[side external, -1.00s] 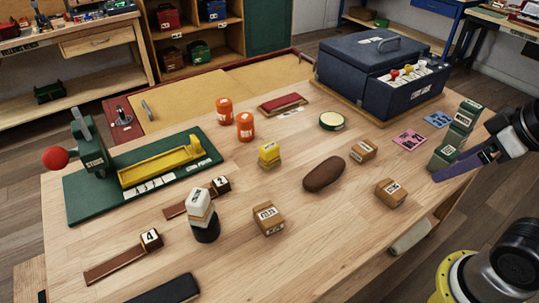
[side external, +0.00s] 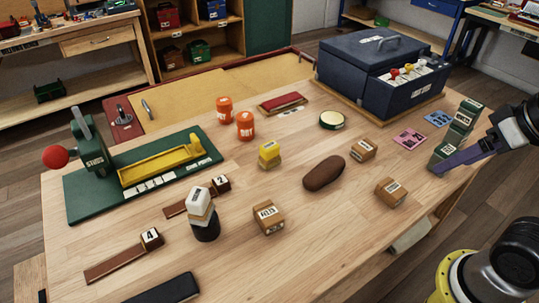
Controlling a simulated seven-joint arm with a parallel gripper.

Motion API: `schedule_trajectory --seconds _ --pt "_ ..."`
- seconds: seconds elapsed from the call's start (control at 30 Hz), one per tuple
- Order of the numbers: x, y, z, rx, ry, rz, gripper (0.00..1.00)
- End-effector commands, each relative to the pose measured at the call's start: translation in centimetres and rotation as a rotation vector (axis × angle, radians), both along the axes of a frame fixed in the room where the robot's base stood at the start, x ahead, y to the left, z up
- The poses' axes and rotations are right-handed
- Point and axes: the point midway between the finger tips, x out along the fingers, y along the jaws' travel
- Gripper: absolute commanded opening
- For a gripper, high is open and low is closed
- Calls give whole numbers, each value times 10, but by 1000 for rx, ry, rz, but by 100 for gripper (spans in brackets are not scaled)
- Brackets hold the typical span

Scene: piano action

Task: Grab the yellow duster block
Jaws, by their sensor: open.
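The yellow duster block (side external: 269,153) stands upright near the middle of the wooden table, with a bright yellow upper part and a paler lower part. My gripper (side external: 440,166) is at the right edge of the table, far to the right of the duster block. Its purple fingers point left and are empty. They overlap the lower part of the green blocks in the picture; I cannot tell whether they touch.
Green blocks (side external: 466,113) stand beside my gripper. A brown oval pad (side external: 324,173) and small wooden boxes (side external: 362,149) lie between it and the duster block. Orange jars (side external: 245,126) stand behind the block. A black-and-white stack (side external: 205,222) stands front left. A blue toolbox (side external: 365,62) is at the back.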

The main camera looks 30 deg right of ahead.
Motion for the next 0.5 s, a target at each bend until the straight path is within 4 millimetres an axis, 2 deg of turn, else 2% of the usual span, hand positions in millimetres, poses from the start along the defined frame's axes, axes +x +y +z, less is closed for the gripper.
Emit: schedule_trajectory --seconds 0.03,0.17,0.27,0.37,0.5 --pt "4 0 14 30 -21 -59 86" --pt "24 0 49 123 -34 -228 86" --pt "46 2 76 192 -28 -353 86" --pt "73 4 100 257 -11 -475 86" --pt "120 10 127 337 24 -640 86"
